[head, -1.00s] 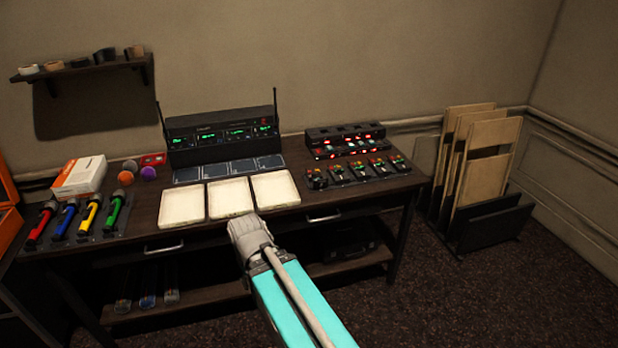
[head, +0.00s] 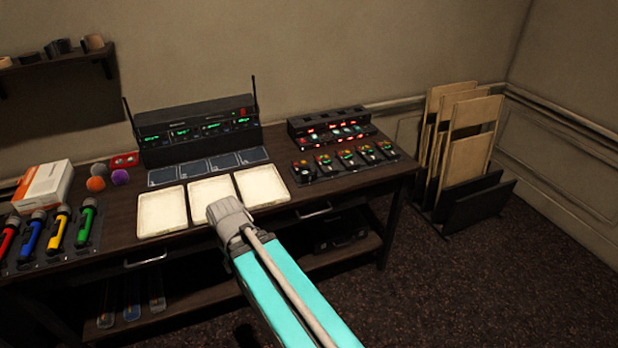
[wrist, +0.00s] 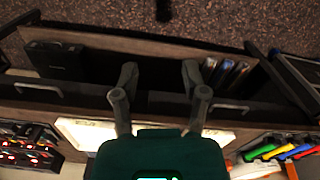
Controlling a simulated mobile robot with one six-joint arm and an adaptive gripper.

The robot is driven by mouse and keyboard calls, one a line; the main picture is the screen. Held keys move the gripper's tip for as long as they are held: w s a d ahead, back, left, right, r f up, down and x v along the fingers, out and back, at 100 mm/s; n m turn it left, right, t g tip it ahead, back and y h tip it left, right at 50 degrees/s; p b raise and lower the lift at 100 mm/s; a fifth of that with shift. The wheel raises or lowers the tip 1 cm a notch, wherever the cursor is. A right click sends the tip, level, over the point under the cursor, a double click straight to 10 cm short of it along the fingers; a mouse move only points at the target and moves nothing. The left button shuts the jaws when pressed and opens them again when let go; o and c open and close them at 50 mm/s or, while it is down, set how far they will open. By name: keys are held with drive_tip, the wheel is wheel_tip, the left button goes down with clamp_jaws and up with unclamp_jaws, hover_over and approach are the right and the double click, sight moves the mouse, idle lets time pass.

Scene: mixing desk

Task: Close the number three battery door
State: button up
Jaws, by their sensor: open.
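Several small black packs (head: 345,160) with green, red and yellow marks lie in a row at the right of the desk. The battery doors and any numbers are too small to make out. My gripper (wrist: 159,73) is open and empty, its two fingers spread over the desk's front edge. In the head view my arm's end is by the middle white tray, left of the packs, and hides the fingers.
White trays (head: 162,211) lie along the desk front (head: 118,230). A black receiver (head: 200,130) with two antennas and a rack with red lights (head: 325,127) stand behind. Coloured microphones (head: 57,227) lie left. A panel rack (head: 470,215) stands right, with open floor before it.

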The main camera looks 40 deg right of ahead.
drive_tip(key=o, duration=0.3)
drive_tip(key=shift+f, duration=0.1)
drive_tip(key=w+d+f+m+t+y+b, duration=0.3)
drive_tip(key=w+d+m+t+b, duration=0.2)
drive_tip(key=w+d+m+b, duration=0.3)
drive_tip(key=w+d+f+m+t+y+b, duration=0.25)
drive_tip(key=w+d+m+t+b, duration=0.4)
drive_tip(key=m, duration=0.35)
drive_tip(key=s+d+m+t+h+b, duration=0.1)
drive_tip(key=d+m+t+h+b, duration=0.1)
drive_tip(key=d+m, duration=0.5)
drive_tip(key=s+d+m+t+h+b, duration=0.1)
drive_tip(key=d+m+h+b, duration=0.3)
drive_tip(key=d, duration=0.5)
drive_tip(key=s+d+m+t+h+b, duration=0.1)
drive_tip(key=d+m+t+h+b, duration=0.2)
drive_tip(key=d+m, duration=0.5)
drive_tip(key=shift+s+d+m+b, duration=0.15)
drive_tip(key=shift+d+m+b, duration=0.2)
drive_tip(key=shift+m, duration=0.45)
